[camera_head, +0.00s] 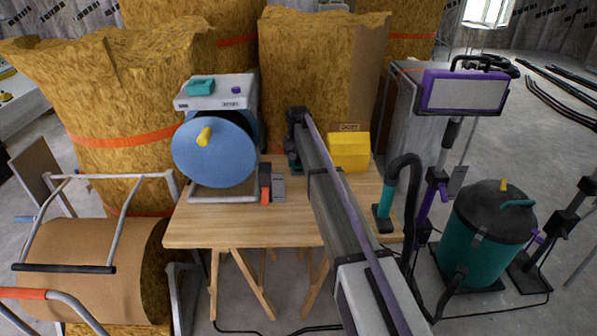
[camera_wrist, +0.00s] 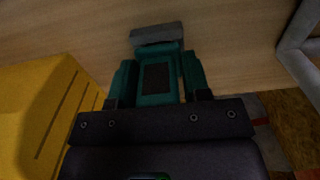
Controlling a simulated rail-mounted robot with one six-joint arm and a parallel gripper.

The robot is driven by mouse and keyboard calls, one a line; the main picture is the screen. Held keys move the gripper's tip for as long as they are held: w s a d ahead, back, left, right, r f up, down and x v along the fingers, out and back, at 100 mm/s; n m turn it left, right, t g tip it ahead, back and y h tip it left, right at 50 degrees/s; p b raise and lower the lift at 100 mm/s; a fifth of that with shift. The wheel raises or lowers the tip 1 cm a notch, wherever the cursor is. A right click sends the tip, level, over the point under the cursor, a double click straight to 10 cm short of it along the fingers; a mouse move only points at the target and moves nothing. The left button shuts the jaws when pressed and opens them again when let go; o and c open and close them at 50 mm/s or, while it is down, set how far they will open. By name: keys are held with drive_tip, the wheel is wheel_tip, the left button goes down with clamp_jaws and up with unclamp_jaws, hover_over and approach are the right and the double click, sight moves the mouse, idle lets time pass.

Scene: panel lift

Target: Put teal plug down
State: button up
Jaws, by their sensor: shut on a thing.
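The teal plug (camera_wrist: 157,92), with a dark panel on its face and a grey end, sits between the two fingers of my gripper (camera_wrist: 158,75) in the wrist view. My gripper is shut on it. In the head view my gripper (camera_head: 293,158) is low over the wooden table (camera_head: 230,232), between the blue reel and the yellow box. My arm hides most of the plug there. I cannot tell whether the plug touches the table top.
The yellow box (camera_head: 349,151) stands close right of my gripper. The blue reel (camera_head: 215,155) with its stand is to the left. A small grey and orange block (camera_head: 272,184) lies near the gripper. The table's front left is clear.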

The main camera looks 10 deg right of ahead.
drive_tip(key=shift+f+p, duration=0.2)
drive_tip(key=shift+p, duration=0.1)
drive_tip(key=shift+f, duration=0.2)
drive_tip(key=o, duration=1.2)
wheel_tip(320, 180, up, 13)
drive_tip(key=p, duration=1.2)
drive_tip(key=shift+f, duration=0.1)
drive_tip(key=s+n, duration=0.2)
drive_tip(key=s, duration=4.2)
drive_tip(key=r+p, duration=1.1)
drive_tip(key=p, duration=0.1)
drive_tip(key=r+p, duration=0.6)
drive_tip(key=shift+w+r, duration=0.3)
drive_tip(key=shift+w, duration=0.1)
